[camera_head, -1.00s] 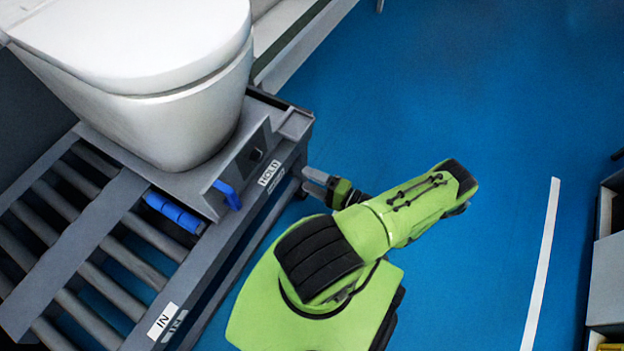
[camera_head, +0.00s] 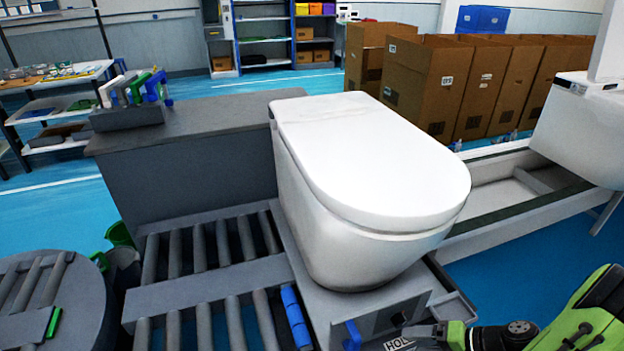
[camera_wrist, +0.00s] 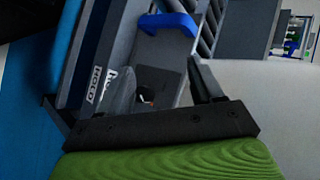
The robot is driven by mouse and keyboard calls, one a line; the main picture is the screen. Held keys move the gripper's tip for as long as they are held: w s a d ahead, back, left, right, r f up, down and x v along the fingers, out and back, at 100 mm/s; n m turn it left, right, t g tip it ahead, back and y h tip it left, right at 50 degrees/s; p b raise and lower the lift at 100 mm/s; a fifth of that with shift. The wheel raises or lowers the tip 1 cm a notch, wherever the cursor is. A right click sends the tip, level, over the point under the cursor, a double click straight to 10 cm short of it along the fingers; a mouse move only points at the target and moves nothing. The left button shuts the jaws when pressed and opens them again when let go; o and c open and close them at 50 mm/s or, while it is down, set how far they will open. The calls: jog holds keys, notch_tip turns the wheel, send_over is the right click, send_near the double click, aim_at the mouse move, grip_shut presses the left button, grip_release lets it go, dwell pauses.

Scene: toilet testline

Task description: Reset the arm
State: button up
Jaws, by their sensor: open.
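My green arm (camera_head: 590,315) shows at the lower right of the head view. My gripper (camera_head: 418,332) is at the bottom edge, beside the front of the grey stand (camera_head: 375,315) under the white toilet (camera_head: 370,170). In the wrist view my gripper (camera_wrist: 158,76) has its two dark fingers spread apart with nothing between them. Beyond them are a dark recess (camera_wrist: 150,97) in the stand, a blue lever (camera_wrist: 167,24) and the "HOLD" label (camera_wrist: 97,84). Whether a finger touches the stand I cannot tell.
The roller conveyor (camera_head: 215,240) lies left of the toilet, with a grey counter (camera_head: 190,180) behind it. Cardboard boxes (camera_head: 465,80) stand at the back right. A second white toilet (camera_head: 580,130) is at the right edge. Blue floor (camera_head: 525,265) is free at the right.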

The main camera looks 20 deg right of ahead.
jog(key=a+r+n+g+h, duration=0.4)
jog(key=a+r+n+h, duration=0.25)
jog(key=a+r, duration=1.15)
jog(key=s+a+r+n+t+h, duration=0.1)
jog(key=s+a+r+n+t, duration=0.15)
jog(key=s+r, duration=0.4)
notch_tip(320, 180, up, 14)
jog(key=p, duration=1.2)
jog(key=shift+d+f+p, duration=0.25)
jog(key=shift+d+p, duration=0.05)
jog(key=shift+d, duration=0.05)
